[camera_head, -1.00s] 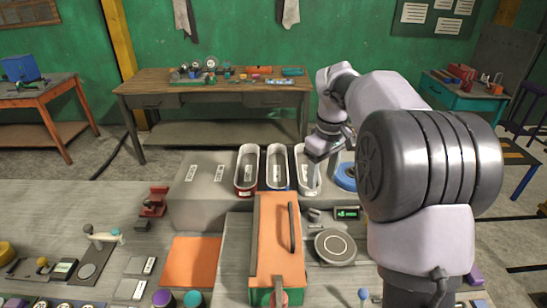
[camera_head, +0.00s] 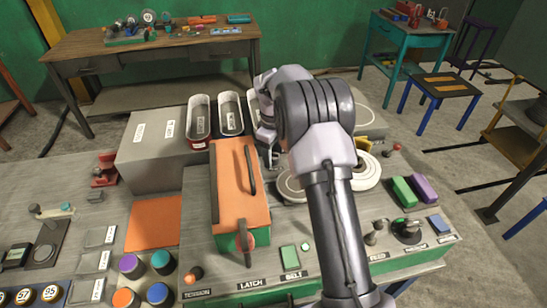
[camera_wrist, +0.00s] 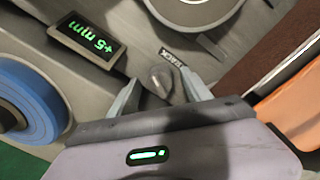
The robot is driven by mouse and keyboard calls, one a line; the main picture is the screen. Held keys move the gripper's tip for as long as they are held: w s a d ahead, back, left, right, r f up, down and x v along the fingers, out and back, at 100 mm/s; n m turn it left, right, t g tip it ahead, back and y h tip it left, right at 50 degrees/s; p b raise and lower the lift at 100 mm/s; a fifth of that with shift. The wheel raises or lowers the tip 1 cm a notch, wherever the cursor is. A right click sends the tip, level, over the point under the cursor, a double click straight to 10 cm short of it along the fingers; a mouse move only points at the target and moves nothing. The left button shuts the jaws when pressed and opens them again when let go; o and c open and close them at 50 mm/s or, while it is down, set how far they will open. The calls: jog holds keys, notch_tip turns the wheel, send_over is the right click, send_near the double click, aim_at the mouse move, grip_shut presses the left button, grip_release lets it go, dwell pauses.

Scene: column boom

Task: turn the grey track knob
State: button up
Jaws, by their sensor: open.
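The grey track knob (camera_wrist: 160,80) is a small pointed knob on the grey panel, below a dark label in the wrist view. My gripper (camera_wrist: 159,88) is open, with one pale finger on each side of the knob. A gap seems to show on both sides; I cannot tell whether either finger touches it. A small display (camera_wrist: 87,42) beside the knob shows green characters like "+5 mm". In the head view my arm bends down behind the orange cover (camera_head: 238,185), and the knob and fingertips are mostly hidden there.
A blue disc (camera_wrist: 28,100) lies left of the gripper in the wrist view, and a round plate (camera_wrist: 195,8) is above the knob. A red bin (camera_head: 199,128) and a blue-trimmed bin (camera_head: 230,115) stand behind the orange cover. The cover has a raised dark handle (camera_head: 250,170).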

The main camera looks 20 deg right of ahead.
grip_shut()
dwell(0.3)
jog(key=shift+m+p, duration=0.3)
jog(key=shift+r+m+p, duration=0.1)
jog(key=shift+m+p, duration=0.5)
jog(key=shift+m, duration=0.4)
jog(key=m+p, duration=0.1)
jog(key=m, duration=0.3)
jog(key=shift+m, duration=0.3)
jog(key=m+p, duration=0.1)
jog(key=m, duration=0.2)
jog(key=shift+w+m+g, duration=0.1)
jog(key=shift+m+g, duration=0.2)
jog(key=shift+m, duration=1.9)
